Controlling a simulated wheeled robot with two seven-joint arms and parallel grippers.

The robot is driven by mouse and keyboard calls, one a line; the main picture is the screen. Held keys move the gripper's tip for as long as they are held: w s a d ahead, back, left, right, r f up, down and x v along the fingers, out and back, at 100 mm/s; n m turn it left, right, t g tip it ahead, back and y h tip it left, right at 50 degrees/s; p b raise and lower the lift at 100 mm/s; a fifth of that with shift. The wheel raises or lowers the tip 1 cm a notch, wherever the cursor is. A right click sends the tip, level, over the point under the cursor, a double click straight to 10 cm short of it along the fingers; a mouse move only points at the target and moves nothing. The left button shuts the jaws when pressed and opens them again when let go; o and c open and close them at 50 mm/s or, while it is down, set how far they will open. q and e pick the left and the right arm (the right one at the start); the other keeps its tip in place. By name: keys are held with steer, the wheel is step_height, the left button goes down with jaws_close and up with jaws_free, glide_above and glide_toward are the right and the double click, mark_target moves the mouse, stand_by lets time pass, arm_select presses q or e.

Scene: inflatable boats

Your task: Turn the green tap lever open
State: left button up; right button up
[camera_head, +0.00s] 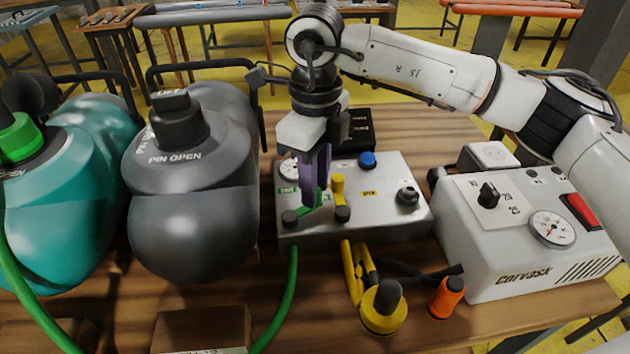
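The green tap lever (307,213) is on the left part of the metal control box (385,225), near a green label and above the green hose. My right gripper (314,198) points down over the lever, its purple fingers at or just above it. The fingers hide part of the lever, and I cannot tell whether they touch or grip it. A yellow tap (338,188) stands upright just right of the fingers. My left gripper is not in view.
A grey inflatable (190,215) and a teal one (75,210) with a green cap lie left. A white pump unit (530,250) with a gauge and red switch stands right. Yellow (380,308) and orange (447,297) hose fittings lie in front.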

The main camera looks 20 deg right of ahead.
steer(key=shift+o, duration=1.2)
step_height(320, 180, up, 10)
steer(key=shift+r, duration=0.15)
